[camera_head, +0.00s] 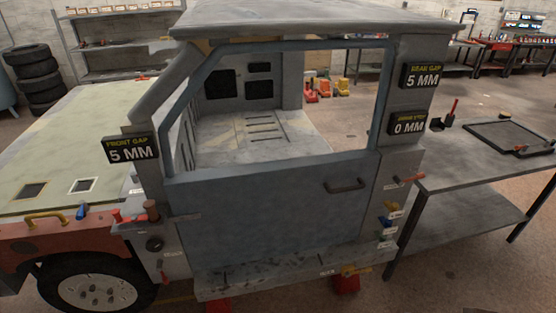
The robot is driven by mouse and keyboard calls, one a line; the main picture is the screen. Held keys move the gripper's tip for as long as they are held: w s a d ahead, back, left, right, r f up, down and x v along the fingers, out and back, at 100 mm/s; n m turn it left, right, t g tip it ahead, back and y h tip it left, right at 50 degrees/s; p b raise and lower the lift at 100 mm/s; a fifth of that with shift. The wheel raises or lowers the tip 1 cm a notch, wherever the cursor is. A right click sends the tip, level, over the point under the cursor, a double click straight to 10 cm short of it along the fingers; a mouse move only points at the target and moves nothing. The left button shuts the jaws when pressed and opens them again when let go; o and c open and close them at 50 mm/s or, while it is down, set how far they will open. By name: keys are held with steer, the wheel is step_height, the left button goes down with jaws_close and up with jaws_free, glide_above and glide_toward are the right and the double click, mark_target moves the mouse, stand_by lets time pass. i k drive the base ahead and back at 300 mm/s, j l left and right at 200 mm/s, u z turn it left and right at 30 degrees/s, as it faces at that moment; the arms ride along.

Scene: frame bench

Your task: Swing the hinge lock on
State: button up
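A blue-grey vehicle door (265,205) with an open window frame sits in the cab opening, with a dark handle (346,185) near its rear edge. At its front edge, by the hinge side, are a brownish-red knob (151,210), a small red part (117,215), a dark round knob (154,244) and a small red lever (164,275). I cannot tell which of these is the hinge lock or how it is set. The front gap display (131,149) and rear gap display (422,77) read 5 MM. My gripper is not in view.
The step display (407,124) reads 0 MM. A red-orange lever (409,181) and several coloured parts sit on the rear pillar. A grey table (455,178) with a black tray (510,137) stands right. The vehicle's hood (75,150) and front wheel (95,290) are left.

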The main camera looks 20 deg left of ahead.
mark_target(160, 262)
steer(key=u, duration=2.05)
